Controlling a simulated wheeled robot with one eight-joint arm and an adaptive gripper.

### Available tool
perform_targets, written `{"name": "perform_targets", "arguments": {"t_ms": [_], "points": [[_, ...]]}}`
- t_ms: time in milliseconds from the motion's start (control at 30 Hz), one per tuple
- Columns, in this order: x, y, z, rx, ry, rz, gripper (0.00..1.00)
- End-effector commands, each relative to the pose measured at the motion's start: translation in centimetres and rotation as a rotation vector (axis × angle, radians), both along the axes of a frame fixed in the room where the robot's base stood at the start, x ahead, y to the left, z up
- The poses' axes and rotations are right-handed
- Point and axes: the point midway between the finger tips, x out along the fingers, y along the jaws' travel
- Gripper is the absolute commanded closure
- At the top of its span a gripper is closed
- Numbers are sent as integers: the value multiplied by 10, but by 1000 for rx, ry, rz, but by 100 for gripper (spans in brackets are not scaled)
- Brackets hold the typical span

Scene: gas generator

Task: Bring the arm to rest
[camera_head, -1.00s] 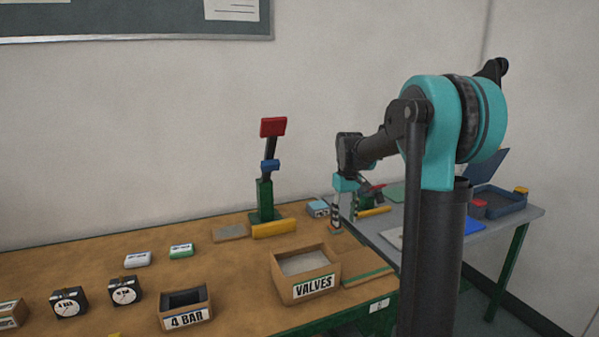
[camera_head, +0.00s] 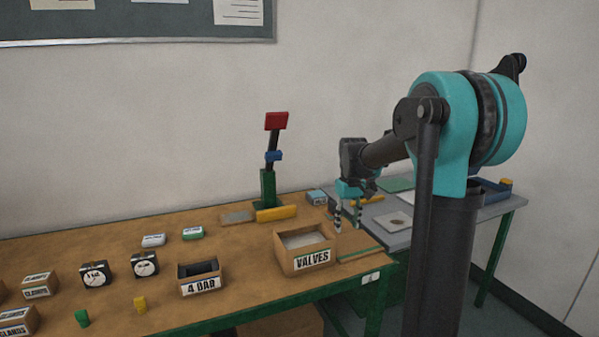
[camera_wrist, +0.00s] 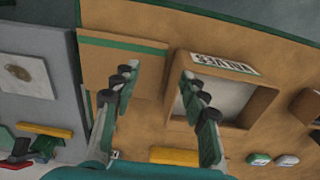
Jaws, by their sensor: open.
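My gripper (camera_head: 347,214) is open and empty in the head view. It hangs with its fingers pointing down over the right end of the wooden bench (camera_head: 120,245), just right of the VALVES box (camera_head: 312,259). My arm reaches to it from the right. In the wrist view my gripper (camera_wrist: 160,88) shows two fingers well apart with nothing between them. Bare bench top and the left wall of the VALVES box (camera_wrist: 178,98) lie beneath them. Whether the fingertips touch anything is not clear, but they look above the bench.
A green stand with a red top (camera_head: 270,170) rises behind the VALVES box. A yellow bar (camera_head: 277,213) lies at its foot. A 4 BAR box (camera_head: 201,284) and two gauges stand further left. A grey side table (camera_head: 395,240) adjoins at right.

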Motion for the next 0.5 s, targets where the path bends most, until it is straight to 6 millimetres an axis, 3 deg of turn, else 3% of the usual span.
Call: {"name": "perform_targets", "arguments": {"t_ms": [267,367,500], "points": [[-40,-8,-17,7,-53,-57,56],[-61,-12,-26,10,-80,-86,56],[-103,-19,-46,20,-135,-145,56]]}}
